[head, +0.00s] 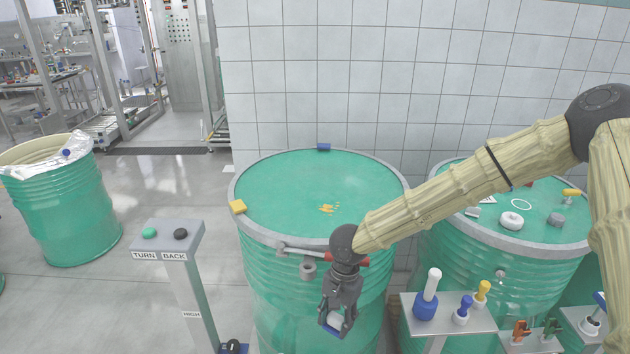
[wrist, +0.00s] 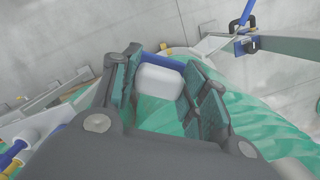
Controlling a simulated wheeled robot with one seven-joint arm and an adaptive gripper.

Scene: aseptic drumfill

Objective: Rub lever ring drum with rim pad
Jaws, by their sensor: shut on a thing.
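The lever ring drum (head: 280,185) is the green drum in the middle of the head view, with a grey clamp ring and a lever (head: 300,249) at its front. A yellow smear lies on its lid. My gripper (head: 337,326) is in front of the drum, below the ring. It is shut on the rim pad (wrist: 160,82), a white block with a blue part, which shows between the fingers in the wrist view. In the head view the pad is mostly hidden by the fingers. I cannot tell whether it touches the drum wall.
A yellow block (head: 237,207) and a blue block (head: 324,147) sit on the drum's rim. Another green drum (head: 480,258) with small items on top stands right, behind a shelf of brushes (head: 450,312).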

